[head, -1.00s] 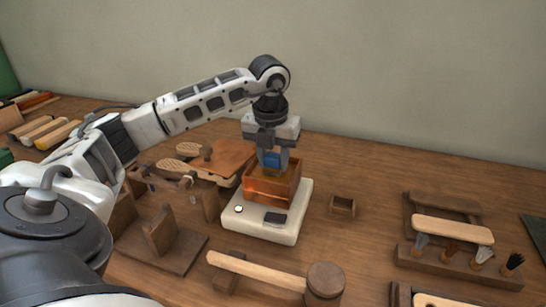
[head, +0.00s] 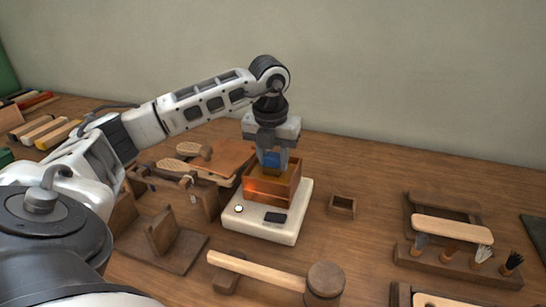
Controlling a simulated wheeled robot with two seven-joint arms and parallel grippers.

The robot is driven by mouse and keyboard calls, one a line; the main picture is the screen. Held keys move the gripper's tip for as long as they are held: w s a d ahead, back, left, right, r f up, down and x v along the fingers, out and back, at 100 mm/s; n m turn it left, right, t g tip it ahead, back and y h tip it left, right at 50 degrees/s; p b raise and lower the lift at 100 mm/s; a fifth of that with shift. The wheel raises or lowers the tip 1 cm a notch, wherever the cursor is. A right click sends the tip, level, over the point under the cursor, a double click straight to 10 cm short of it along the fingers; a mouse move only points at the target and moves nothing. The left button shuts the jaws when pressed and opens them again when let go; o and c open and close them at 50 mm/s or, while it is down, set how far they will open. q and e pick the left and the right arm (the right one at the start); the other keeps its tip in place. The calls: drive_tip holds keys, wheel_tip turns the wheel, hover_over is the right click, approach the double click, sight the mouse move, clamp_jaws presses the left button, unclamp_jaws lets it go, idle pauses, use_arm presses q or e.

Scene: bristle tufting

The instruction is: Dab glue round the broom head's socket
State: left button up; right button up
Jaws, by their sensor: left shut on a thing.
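My left gripper (head: 271,160) points straight down over an open copper-orange pot (head: 261,190). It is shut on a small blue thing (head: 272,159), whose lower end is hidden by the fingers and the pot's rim. The pot stands on a white base (head: 262,228) with a round knob and a dark panel. An amber patch shows inside the pot below the fingers. I cannot pick out the broom head or its socket for sure. My right gripper is out of view.
A wooden mallet (head: 324,281) lies in front of the base. A small open wooden box (head: 342,207) sits to its right. A wooden rack (head: 440,268) with several brushes stands at the right. Wooden brush parts and stands (head: 160,245) crowd the left.

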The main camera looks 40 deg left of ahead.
sight(274, 155)
use_arm(q)
drive_tip(key=shift+r+p, duration=2.95)
drive_tip(key=shift+r, duration=0.55)
